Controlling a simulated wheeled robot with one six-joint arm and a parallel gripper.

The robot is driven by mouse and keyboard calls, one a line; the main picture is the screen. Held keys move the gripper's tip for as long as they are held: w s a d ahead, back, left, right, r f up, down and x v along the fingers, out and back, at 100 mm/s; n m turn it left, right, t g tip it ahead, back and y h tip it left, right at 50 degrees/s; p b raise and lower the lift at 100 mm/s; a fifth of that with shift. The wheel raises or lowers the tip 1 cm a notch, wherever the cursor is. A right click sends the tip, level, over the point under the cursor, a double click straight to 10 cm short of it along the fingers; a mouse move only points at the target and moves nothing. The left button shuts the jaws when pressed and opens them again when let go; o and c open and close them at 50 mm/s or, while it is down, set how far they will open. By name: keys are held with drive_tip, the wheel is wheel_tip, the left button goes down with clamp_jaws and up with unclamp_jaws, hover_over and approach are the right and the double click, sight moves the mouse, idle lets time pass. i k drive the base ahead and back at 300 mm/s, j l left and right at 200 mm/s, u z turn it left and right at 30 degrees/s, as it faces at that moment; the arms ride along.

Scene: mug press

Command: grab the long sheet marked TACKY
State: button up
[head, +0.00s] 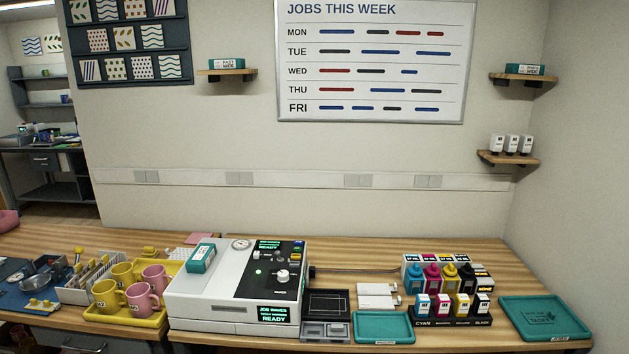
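I cannot make out a long sheet clearly marked TACKY. A teal flat tray or mat (545,318) at the far right of the bench bears small dark lettering in its middle, too small to read surely. A second teal tray (384,328) lies at the front edge, with a small label on its front. Two small white flat pieces (377,296) lie behind it, and I cannot read any marking on them. My gripper is not in view.
A white press (235,285) with READY displays stands mid-bench, a teal box (201,258) on top. Left of it is a yellow tray (153,321) with pink and yellow mugs. Colored ink bottles (449,278) stand right of centre. Bare wood (400,258) shows along the back.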

sight(363, 288)
drive_tip(key=i+j, duration=0.15)
drive_tip(key=i, duration=0.35)
drive_tip(key=i+j, duration=0.2)
drive_tip(key=i, duration=0.3)
drive_tip(key=i+j, duration=0.15)
drive_tip(key=i, duration=0.35)
